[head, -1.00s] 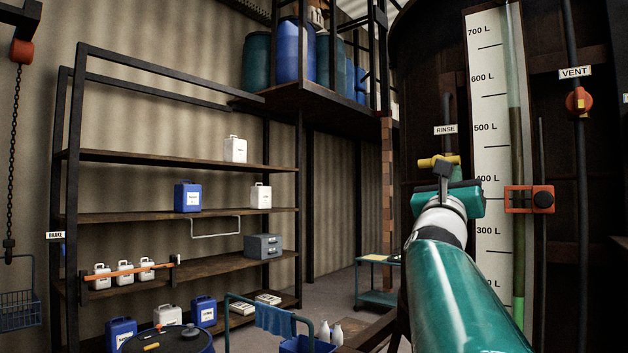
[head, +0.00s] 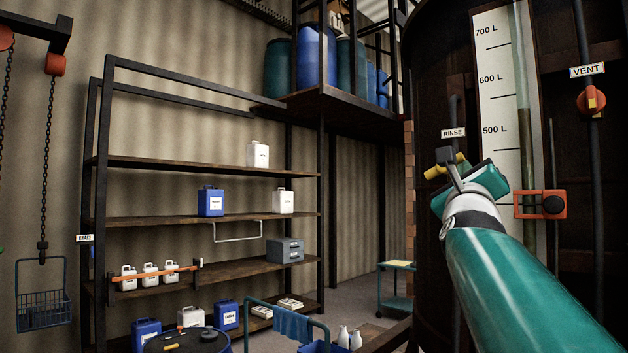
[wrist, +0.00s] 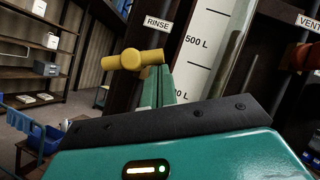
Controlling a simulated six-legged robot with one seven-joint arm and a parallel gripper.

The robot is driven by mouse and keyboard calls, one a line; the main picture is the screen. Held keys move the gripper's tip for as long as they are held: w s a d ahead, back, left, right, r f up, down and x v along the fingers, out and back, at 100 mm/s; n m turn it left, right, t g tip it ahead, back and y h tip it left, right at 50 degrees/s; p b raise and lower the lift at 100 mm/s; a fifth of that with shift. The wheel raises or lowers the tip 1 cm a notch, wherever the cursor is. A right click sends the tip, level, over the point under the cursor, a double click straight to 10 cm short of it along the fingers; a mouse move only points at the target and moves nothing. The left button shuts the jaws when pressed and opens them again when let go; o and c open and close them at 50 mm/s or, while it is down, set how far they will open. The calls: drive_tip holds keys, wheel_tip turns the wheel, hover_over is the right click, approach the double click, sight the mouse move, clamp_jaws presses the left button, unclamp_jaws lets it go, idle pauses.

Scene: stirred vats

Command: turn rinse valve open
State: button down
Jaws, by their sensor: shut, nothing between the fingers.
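The rinse valve's yellow T-shaped handle (head: 436,172) is on the dark vat wall below the RINSE label (head: 453,133). Its bar is tilted, right end higher.
A white level scale (head: 497,80) stands right of the rinse valve, with an orange clamp (head: 540,204) on it. The red VENT valve (head: 591,101) is farther right. A shelf rack (head: 200,220) with jugs stands left. A cart (head: 396,290) stands on the floor behind.

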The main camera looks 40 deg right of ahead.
wheel_tip(320, 180, up, 2)
drive_tip(key=n+t+y, duration=0.1)
drive_tip(key=n+y, duration=0.1)
drive_tip(key=n, duration=0.2)
drive_tip(key=n+t+y, duration=0.1)
drive_tip(key=n+y, duration=0.1)
drive_tip(key=n, duration=0.1)
drive_tip(key=shift+r+n, duration=0.15)
drive_tip(key=shift+n, duration=0.25)
drive_tip(key=n+y, duration=0.1)
drive_tip(key=r+n+y, duration=0.1)
drive_tip(key=n, duration=0.1)
drive_tip(key=w+r+n+y, duration=0.1)
drive_tip(key=n, duration=0.1)
drive_tip(key=shift+a+g, duration=0.1)
drive_tip(key=shift+g, duration=0.2)
drive_tip(key=shift+r, duration=0.15)
